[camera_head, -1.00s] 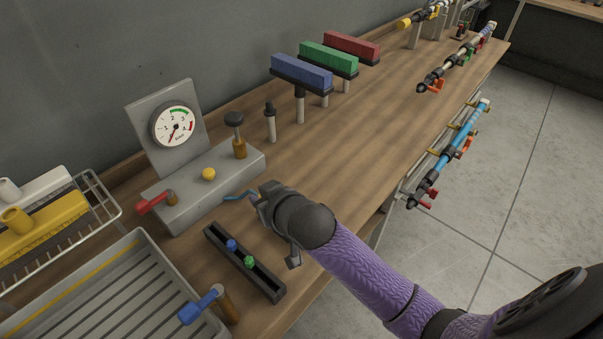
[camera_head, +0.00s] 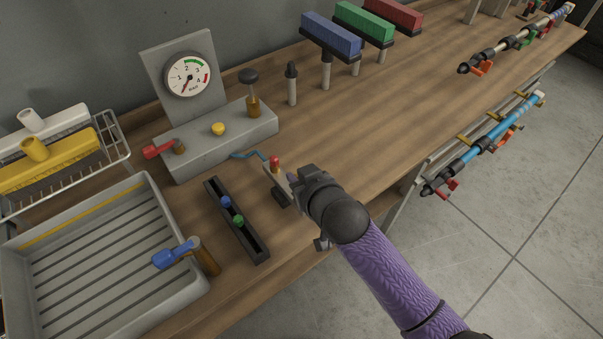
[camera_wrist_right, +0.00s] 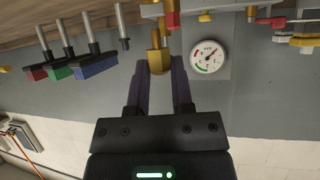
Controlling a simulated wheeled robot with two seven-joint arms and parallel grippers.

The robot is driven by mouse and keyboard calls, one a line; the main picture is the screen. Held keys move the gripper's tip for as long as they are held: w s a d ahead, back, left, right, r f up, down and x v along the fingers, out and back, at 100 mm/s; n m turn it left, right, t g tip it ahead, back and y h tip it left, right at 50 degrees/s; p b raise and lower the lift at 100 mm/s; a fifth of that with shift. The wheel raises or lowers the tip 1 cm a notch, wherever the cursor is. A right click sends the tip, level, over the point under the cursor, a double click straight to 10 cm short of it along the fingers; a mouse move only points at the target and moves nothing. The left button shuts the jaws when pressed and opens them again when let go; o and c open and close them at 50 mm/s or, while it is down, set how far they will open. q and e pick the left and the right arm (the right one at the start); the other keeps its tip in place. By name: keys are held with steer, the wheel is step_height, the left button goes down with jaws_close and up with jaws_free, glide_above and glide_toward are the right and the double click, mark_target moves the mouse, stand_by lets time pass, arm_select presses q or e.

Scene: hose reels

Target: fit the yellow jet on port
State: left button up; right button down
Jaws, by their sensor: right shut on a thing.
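A round yellow piece (camera_head: 218,129) sits on top of the grey gauge block (camera_head: 240,131); I cannot tell whether it is the jet or a cap on a port. My right gripper (camera_head: 279,178) is over the bench, right of the block's front corner. It is shut on a small brass piece with a red end (camera_head: 275,164). In the right wrist view the brass piece (camera_wrist_right: 156,61) is between the two fingers. Blue (camera_head: 226,202) and green (camera_head: 238,220) jets stand in a black rack (camera_head: 212,186) to the left. My left gripper is not in view.
The block carries a gauge (camera_head: 189,77), a red lever (camera_head: 157,150) and a dark-topped knob (camera_head: 250,80). A blue hooked piece (camera_head: 246,154) lies beside the gripper. A grey tray (camera_head: 110,180) with a blue-handled valve (camera_head: 175,254) is left. The bench's right middle is clear.

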steer(key=shift+f, duration=0.5)
steer(key=shift+r, duration=0.15)
arm_select(q)
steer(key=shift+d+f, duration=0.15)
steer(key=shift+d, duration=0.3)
steer(key=shift+p, duration=0.3)
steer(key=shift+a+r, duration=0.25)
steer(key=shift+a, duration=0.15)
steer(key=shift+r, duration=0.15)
